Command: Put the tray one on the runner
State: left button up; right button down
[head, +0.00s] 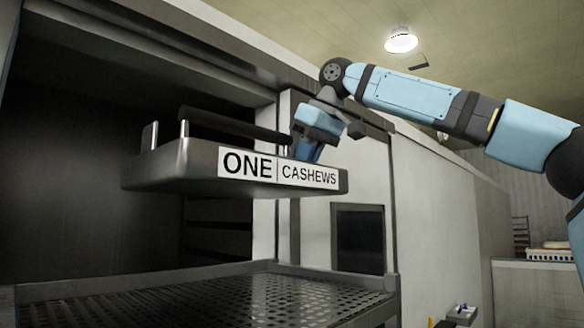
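The tray one (170,168) is a dark grey metal tray with a white label reading "ONE | CASHEWS" on its side. A dark bar handle on metal posts rises above it. It hangs in the air, nearly level, in front of the dark cabinet opening. My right gripper (306,152) reaches down to the right end of the bar and appears shut on it; the fingertips are partly hidden. Dark horizontal runners (217,241) show inside the cabinet, below and behind the tray. My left gripper is not in view.
A perforated metal shelf (230,300) with a raised rim lies below the tray, with clear space between. The cabinet's pale front wall (360,180) with a dark window stands close on the right. A metal frame edge runs above the opening.

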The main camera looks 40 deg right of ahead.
notch_tip(320, 180, down, 17)
jog(key=shift+w+r+p, duration=0.1)
jog(key=shift+p, duration=0.3)
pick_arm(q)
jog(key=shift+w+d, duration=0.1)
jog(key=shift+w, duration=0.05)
pick_arm(e)
jog(key=shift+d+f, duration=0.1)
jog(key=shift+f, duration=0.3)
jog(key=c, duration=1.5)
grip_release()
jog(key=shift+f, duration=0.1)
jog(key=shift+c, duration=0.2)
jog(key=shift+o, duration=1.3)
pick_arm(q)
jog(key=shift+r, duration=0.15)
